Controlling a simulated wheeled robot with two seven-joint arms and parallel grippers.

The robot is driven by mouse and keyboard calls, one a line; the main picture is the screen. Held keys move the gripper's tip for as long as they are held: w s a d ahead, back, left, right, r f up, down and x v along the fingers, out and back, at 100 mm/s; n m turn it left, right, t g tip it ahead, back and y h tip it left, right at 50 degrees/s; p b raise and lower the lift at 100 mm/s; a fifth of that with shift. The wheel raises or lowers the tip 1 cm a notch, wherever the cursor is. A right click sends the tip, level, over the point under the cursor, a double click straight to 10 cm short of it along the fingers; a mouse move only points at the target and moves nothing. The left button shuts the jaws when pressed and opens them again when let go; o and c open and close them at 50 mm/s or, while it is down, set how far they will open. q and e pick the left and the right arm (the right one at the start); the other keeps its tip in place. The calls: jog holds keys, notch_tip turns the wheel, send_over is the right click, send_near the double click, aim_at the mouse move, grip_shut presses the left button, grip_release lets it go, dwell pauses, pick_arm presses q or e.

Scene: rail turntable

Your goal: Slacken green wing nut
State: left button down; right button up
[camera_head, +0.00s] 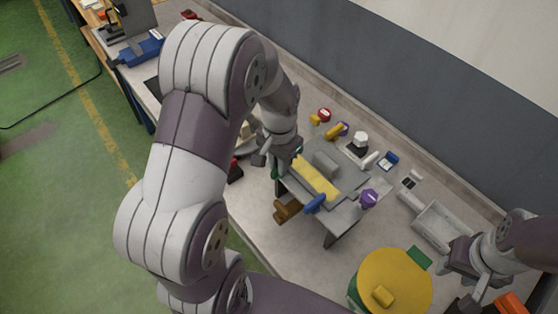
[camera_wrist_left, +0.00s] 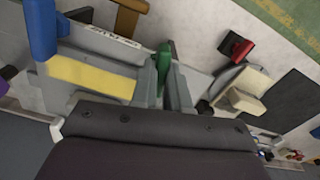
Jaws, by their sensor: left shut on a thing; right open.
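The green wing nut (camera_wrist_left: 163,62) shows upright between the two fingers of my left gripper (camera_wrist_left: 162,78) in the left wrist view. The fingers are shut on it. In the head view my left gripper (camera_head: 279,158) reaches down to the left end of the grey fixture (camera_head: 346,213), and only a sliver of the green nut (camera_head: 274,171) shows beside it. My right gripper (camera_head: 474,288) is open and empty at the lower right.
A blue knob (camera_head: 315,204), a purple knob (camera_head: 369,198) and a brown handle (camera_head: 287,209) sit around the fixture. A yellow round lid (camera_head: 395,281) is in front. A grey tray (camera_head: 441,226) lies to the right. Several small coloured parts lie behind the fixture, near the wall.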

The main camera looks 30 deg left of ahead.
pick_arm(q)
jog(key=n+p, duration=0.1)
jog(key=n, duration=0.6)
jog(key=shift+r, duration=0.1)
jog(key=n, duration=0.4)
jog(key=shift+w+p, duration=0.1)
jog(key=shift+p, duration=0.2)
jog(key=shift+n, duration=1.8)
jog(key=c, duration=1.1)
grip_release()
